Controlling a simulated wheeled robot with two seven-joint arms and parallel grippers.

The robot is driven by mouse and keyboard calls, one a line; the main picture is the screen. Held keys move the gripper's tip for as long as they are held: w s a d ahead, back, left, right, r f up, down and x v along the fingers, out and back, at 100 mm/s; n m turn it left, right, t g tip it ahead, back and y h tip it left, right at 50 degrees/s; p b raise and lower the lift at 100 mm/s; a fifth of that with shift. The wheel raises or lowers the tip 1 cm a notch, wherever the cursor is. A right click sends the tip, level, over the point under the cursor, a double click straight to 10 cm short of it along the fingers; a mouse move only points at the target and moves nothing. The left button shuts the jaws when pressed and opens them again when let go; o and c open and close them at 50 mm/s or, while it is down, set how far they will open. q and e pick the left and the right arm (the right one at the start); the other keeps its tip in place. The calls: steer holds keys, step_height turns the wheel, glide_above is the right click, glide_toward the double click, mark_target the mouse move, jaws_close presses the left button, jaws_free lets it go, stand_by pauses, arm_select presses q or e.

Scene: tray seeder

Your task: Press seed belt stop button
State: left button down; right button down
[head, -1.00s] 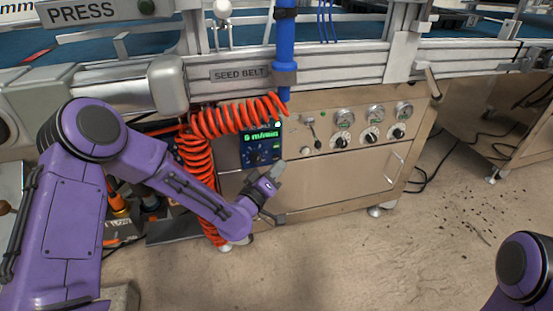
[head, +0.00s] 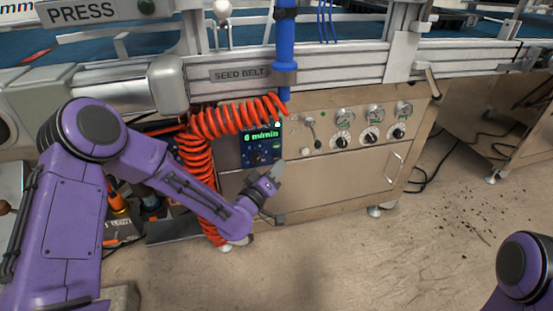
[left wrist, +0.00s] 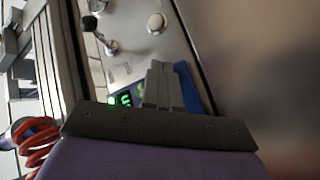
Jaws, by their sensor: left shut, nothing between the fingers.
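The seed belt control unit is a dark blue panel (head: 247,149) under the SEED BELT sign (head: 239,73). Its lit green display (head: 262,135) appears to read 6 m/min, with a dark knob below it. I cannot make out the stop button for certain. My left gripper (head: 277,170) is shut and empty, just in front of the panel's lower right edge. In the left wrist view the closed grey fingers (left wrist: 163,86) cover much of the blue panel (left wrist: 190,88), and part of the green digits shows beside them. Contact cannot be told. My right gripper is out of view.
Coiled orange hoses (head: 200,165) hang left of the panel, close to my left forearm. A blue vertical pipe (head: 285,50) stands above. The metal cabinet (head: 340,180) carries gauges, knobs and a lever to the right.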

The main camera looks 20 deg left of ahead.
arm_select(q)
steer(key=shift+w+a, duration=0.25)
steer(key=shift+w, duration=0.1)
stand_by(0.3)
steer(key=s+d, duration=0.4)
steer(key=s, duration=0.1)
steer(key=shift+s+b, duration=0.3)
steer(key=shift+s, duration=0.1)
stand_by(0.4)
steer(key=shift+a, duration=0.1)
stand_by(0.4)
